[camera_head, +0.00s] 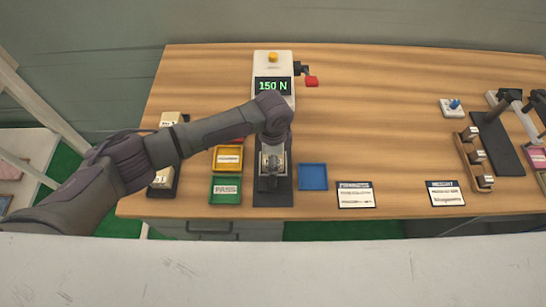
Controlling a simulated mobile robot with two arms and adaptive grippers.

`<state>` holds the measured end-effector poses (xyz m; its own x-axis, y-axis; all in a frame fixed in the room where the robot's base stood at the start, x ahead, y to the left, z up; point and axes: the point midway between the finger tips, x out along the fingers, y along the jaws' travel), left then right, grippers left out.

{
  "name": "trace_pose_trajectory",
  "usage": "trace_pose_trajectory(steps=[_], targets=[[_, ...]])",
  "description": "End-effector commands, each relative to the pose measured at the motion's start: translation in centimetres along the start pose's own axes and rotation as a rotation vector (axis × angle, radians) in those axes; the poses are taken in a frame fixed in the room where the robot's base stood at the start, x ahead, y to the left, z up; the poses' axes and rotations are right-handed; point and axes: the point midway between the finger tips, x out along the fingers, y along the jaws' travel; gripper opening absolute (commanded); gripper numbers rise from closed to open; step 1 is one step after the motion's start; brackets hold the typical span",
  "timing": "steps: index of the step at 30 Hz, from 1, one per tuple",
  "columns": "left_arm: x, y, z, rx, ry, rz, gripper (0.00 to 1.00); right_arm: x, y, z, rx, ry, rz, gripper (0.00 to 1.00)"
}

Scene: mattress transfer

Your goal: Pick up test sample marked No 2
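A dark rack (177,187) stands at the left of the wooden table. A pale labelled sample block (171,118) shows at its far end and another pale block (161,178) at its near end. Their labels are too small to read surely. My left forearm covers the middle of the rack, so I cannot see a sample marked No 2. My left arm reaches across to the tester, and my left gripper (271,172) points down over the tester's dark base (273,199). Whether its fingers hold anything is unclear. My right gripper is not in view.
The tester (272,62) reads 150 N and has a red-ended lever (311,81). A yellow tray (229,158), green PASS tray (225,190) and blue tray (313,177) flank it. Two cards (355,194) lie at the front. A wooden rack (469,160) stands right; the table's centre-right is clear.

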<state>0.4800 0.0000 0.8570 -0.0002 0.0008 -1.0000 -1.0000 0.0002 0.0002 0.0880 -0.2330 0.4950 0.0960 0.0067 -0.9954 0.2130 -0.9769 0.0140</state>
Motion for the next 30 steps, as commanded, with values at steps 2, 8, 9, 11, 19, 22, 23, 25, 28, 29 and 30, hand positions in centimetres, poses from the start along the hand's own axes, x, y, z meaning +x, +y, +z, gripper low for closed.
trace_pose_trajectory(steps=[2,8,9,11,19,22,23,25,28,29,30], targets=[[0.0,0.0,0.0,0.0,0.0,0.0,0.75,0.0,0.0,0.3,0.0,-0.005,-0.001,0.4],[0.0,0.0,0.0,0.0,0.0,0.0,0.47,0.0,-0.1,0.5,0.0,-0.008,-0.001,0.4],[0.0,0.0,0.0,0.0,0.0,0.0,0.4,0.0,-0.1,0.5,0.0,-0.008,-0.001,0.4],[-0.1,0.0,0.0,0.0,0.0,0.0,0.3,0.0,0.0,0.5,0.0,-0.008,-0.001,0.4],[-0.2,0.0,0.0,0.0,0.001,0.0,0.29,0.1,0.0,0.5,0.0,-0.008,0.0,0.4],[-0.6,-0.1,-0.1,0.001,0.003,-0.001,0.29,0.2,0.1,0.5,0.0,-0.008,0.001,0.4],[-0.8,-0.1,0.0,0.001,0.002,-0.001,0.29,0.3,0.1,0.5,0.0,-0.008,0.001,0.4],[-1.5,-0.1,0.0,0.001,0.003,-0.002,0.29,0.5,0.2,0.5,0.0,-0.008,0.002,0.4],[-3.1,-0.1,-0.1,0.0,0.003,-0.003,0.29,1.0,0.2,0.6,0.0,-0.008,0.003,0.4],[-3.6,-0.1,-0.1,0.001,0.004,-0.004,0.29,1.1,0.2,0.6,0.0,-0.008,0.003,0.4],[-4.3,-0.2,-0.4,0.003,0.004,-0.004,0.29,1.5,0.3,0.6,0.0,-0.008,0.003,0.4]])
